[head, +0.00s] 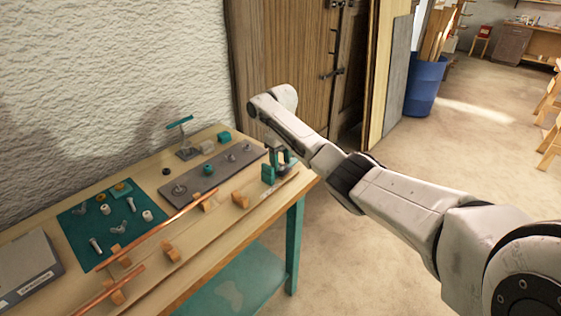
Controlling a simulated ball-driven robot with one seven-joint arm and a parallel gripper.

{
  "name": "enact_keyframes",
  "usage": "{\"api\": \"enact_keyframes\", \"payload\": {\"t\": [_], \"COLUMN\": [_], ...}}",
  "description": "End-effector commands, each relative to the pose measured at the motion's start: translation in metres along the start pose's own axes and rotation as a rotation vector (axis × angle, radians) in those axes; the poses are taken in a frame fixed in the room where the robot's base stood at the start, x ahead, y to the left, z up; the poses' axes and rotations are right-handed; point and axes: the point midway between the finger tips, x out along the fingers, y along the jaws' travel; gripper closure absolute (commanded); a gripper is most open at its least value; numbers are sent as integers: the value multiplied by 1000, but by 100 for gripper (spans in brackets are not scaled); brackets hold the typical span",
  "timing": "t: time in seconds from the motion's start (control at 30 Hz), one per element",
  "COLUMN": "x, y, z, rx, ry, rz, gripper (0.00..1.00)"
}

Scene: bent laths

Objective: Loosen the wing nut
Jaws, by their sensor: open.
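A grey plate (215,172) lies on the workbench with several small fittings on it. Loose silver wing-shaped pieces (116,226) lie on the teal mat (78,232). My gripper (281,160) seems to show as dark, open fingers below my wrist, at the bench's right end beyond the plate. It is partly hidden by my arm and appears empty.
Copper-coloured laths (160,229) rest on wooden blocks along the bench's front. A teal block (268,174) stands at the right end. A small teal-topped stand (186,148) is at the back. A grey case (28,268) lies at left. Open floor (350,270) is to the right.

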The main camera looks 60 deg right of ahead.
Motion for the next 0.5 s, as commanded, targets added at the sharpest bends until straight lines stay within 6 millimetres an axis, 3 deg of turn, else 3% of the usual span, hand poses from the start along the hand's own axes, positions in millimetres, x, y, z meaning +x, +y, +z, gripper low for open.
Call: {"api": "enact_keyframes", "payload": {"t": [0.37,0.5], "x": [6,6], "y": [0,0], "z": [0,0], "rx": [1,1], "ry": [1,1], "rz": [-1,-1], "gripper": [53,65]}}
